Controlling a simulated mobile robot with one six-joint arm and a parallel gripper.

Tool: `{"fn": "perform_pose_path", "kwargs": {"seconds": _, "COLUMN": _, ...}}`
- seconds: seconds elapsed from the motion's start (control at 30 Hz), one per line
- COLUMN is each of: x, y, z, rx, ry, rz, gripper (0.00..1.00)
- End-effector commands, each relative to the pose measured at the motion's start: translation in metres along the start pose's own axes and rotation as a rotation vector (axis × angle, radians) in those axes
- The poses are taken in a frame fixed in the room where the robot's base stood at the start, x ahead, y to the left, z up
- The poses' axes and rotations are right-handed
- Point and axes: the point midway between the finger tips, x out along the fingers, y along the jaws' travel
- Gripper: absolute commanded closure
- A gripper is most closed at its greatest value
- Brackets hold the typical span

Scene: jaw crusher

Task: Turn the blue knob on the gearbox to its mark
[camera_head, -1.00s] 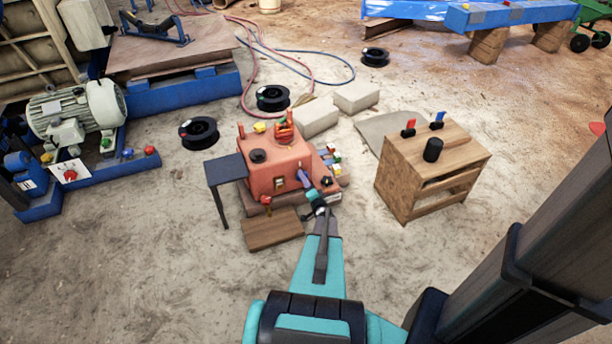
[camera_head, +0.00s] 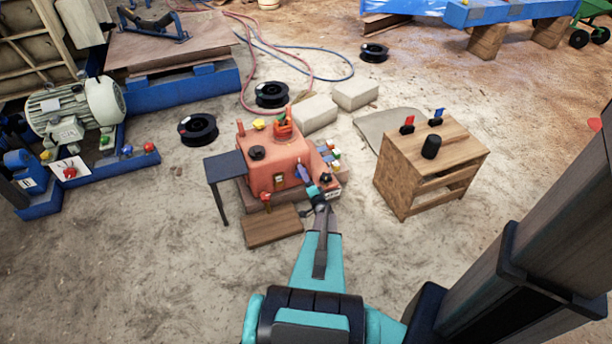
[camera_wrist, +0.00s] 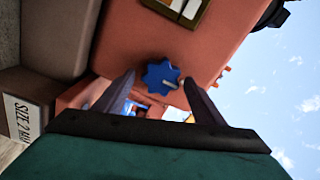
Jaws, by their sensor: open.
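The orange-red gearbox (camera_head: 275,163) stands at the middle of the head view. Its blue knob (camera_wrist: 161,76) shows in the wrist view as a lobed dial with a pale pointer line, set on the orange face. My gripper (camera_wrist: 158,88) is open, with one finger on each side of the knob; I cannot tell whether either finger touches it. In the head view my gripper (camera_head: 302,170) reaches the front right of the gearbox, and the arm hides the knob there. The mark for the knob cannot be made out.
A small dark table (camera_head: 225,168) stands left of the gearbox and a wooden board (camera_head: 270,228) lies in front. A wooden stand (camera_head: 405,178) with a black knob and levers is to the right. Black reels (camera_head: 198,130) and pale blocks (camera_head: 314,113) lie behind. The floor at front left is clear.

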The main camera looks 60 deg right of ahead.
Motion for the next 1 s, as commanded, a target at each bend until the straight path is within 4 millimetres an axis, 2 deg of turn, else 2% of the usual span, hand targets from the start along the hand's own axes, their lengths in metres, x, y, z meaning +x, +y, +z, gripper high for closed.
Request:
{"fn": "perform_pose_path", "kwargs": {"seconds": 0.17, "x": -0.003, "y": -0.001, "z": 0.001, "rx": -0.001, "ry": -0.002, "rz": -0.001, "gripper": 0.37}}
{"fn": "perform_pose_path", "kwargs": {"seconds": 0.37, "x": -0.018, "y": -0.002, "z": 0.001, "rx": -0.001, "ry": -0.002, "rz": 0.000, "gripper": 0.37}}
{"fn": "perform_pose_path", "kwargs": {"seconds": 1.0, "x": -0.116, "y": -0.001, "z": -0.001, "rx": 0.000, "ry": 0.001, "rz": 0.001, "gripper": 0.37}}
